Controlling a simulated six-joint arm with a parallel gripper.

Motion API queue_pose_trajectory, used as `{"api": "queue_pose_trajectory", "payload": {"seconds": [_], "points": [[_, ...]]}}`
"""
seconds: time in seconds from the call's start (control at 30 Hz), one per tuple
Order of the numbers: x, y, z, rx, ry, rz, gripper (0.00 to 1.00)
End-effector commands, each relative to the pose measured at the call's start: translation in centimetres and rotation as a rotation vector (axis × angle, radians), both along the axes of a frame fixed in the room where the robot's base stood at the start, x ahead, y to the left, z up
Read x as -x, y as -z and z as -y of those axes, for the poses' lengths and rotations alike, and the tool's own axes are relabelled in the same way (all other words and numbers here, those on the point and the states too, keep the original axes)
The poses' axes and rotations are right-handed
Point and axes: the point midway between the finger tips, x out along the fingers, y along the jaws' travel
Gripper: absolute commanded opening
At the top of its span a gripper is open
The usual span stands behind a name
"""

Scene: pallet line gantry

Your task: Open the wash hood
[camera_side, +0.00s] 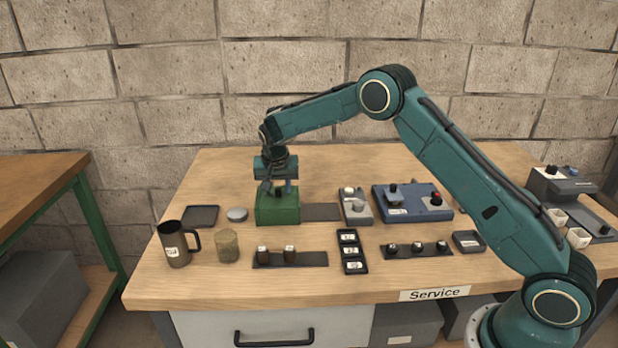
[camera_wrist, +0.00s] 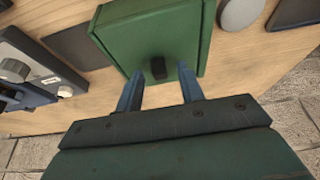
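A green box (camera_side: 278,212), which I take to be the wash hood, stands at the back left of the bench. It also shows in the wrist view (camera_wrist: 150,32), with a small dark knob (camera_wrist: 158,68) on its near face. The box looks closed; its inside is not visible. My gripper (camera_side: 278,188) is right at the box, pointing down over it in the side view. In the wrist view my gripper (camera_wrist: 160,70) is open, with one finger on each side of the knob and gaps between. I cannot tell how far the tips are from the box.
A dark plate (camera_side: 320,212) lies right of the box; a grey unit (camera_side: 356,206) and a blue unit (camera_side: 412,203) stand beyond. A round grey disc (camera_side: 237,215) and dark tray (camera_side: 201,216) lie left. A mug (camera_side: 174,246) and holder with shakers (camera_side: 290,260) stand in front.

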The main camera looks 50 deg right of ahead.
Motion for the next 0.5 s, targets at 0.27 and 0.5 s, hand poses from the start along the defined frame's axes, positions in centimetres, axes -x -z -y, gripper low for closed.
{"api": "queue_pose_trajectory", "payload": {"seconds": [0.27,0.5], "points": [[0.02,-0.01,-0.02,0.000,-0.001,0.000,0.05],[0.05,-0.02,0.01,0.000,-0.001,-0.001,0.00]]}}
